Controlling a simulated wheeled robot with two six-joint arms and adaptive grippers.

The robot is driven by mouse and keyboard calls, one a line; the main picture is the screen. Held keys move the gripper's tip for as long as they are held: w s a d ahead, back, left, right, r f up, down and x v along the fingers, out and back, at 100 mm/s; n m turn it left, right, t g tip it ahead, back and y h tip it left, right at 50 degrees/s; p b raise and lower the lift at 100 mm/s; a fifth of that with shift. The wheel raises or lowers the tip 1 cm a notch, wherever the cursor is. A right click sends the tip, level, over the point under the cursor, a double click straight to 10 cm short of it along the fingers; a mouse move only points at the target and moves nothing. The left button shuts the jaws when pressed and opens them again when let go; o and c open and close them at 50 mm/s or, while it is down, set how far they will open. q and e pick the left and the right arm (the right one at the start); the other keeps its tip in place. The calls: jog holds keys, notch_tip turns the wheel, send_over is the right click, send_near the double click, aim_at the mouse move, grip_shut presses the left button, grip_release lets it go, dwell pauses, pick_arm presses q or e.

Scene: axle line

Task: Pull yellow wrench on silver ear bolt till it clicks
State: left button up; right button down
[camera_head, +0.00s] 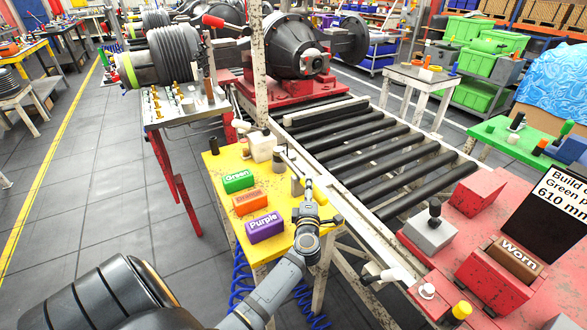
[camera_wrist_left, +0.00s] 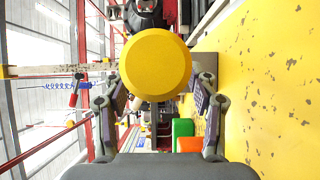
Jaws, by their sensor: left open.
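My left gripper (camera_head: 308,206) reaches over the near right part of the yellow table (camera_head: 219,163). In the left wrist view my left gripper (camera_wrist_left: 158,90) is open. A round yellow end (camera_wrist_left: 155,65), seemingly the wrench's handle seen end-on, fills the space ahead of and between its fingers. My right gripper is not in view.
Green (camera_head: 238,181), orange (camera_head: 250,201) and purple (camera_head: 265,226) labelled blocks sit left of the gripper. A roller conveyor (camera_head: 372,158) runs close on the right, with a post at its far left. A red bench (camera_head: 492,210) stands at the right.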

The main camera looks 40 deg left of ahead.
pick_arm(q)
jog(key=shift+s+d+r, duration=0.1)
jog(key=shift+c, duration=1.2)
grip_shut()
jog(key=shift+r, duration=0.1)
